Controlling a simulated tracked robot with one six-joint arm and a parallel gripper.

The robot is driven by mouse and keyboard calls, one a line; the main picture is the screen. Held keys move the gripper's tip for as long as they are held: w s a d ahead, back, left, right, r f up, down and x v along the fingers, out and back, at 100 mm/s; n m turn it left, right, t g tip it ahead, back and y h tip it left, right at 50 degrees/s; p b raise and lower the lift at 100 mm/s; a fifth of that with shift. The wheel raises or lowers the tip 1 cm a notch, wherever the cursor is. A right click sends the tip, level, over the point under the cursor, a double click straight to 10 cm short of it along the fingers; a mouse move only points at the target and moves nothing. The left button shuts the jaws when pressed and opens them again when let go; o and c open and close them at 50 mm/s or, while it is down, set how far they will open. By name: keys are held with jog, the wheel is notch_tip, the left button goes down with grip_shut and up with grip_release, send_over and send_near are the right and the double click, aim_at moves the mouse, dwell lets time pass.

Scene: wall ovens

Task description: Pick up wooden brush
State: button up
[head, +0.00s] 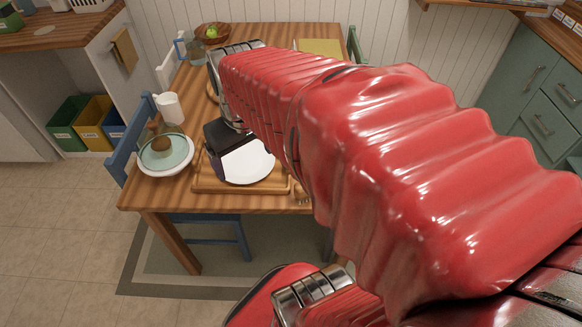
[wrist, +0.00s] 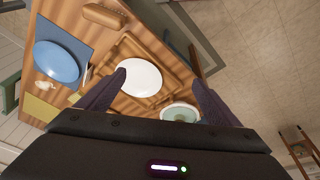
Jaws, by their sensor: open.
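A brown wooden block-like piece, which looks like the wooden brush (wrist: 105,17), lies on the table beside the tray at the top of the wrist view. No bristles can be made out. In the head view only a small brown bit (head: 303,193) shows at the tray's right, mostly behind my arm. My gripper (wrist: 160,77) is open and empty, its two dark fingers spread above the tray and white plate, apart from the brush. In the head view my dark gripper (head: 225,150) hangs over the tray's left part.
The wooden tray (head: 210,187) holds a white plate (head: 248,163). Left of it are a pale green bowl (head: 180,157) with a brown object at it and a white mug (head: 168,107). A blue plate (wrist: 57,62) lies on a blue mat. Chairs stand around the table.

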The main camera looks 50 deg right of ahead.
jog(key=o, duration=0.3)
jog(key=shift+m+g, duration=0.8)
jog(key=shift+g, duration=0.1)
jog(key=d+f, duration=0.1)
jog(key=d, duration=0.2)
jog(key=s+d+f, duration=0.1)
jog(key=d+f, duration=0.1)
jog(key=d, duration=0.1)
jog(key=s+d+f, duration=0.1)
jog(key=d, duration=0.3)
jog(key=shift+f, duration=0.15)
jog(key=shift+o, duration=0.2)
jog(key=s+d+f+m+g+y, duration=0.1)
jog(key=s+d+f, duration=0.3)
jog(key=d, duration=0.3)
notch_tip(320, 180, down, 9)
jog(key=shift+r, duration=0.2)
jog(key=shift+w+d+f, duration=0.1)
jog(key=shift+d+f, duration=0.1)
jog(key=shift+f, duration=1.1)
jog(key=shift+w+d+f, duration=0.1)
jog(key=shift+d+f, duration=0.05)
jog(key=shift+f, duration=1.1)
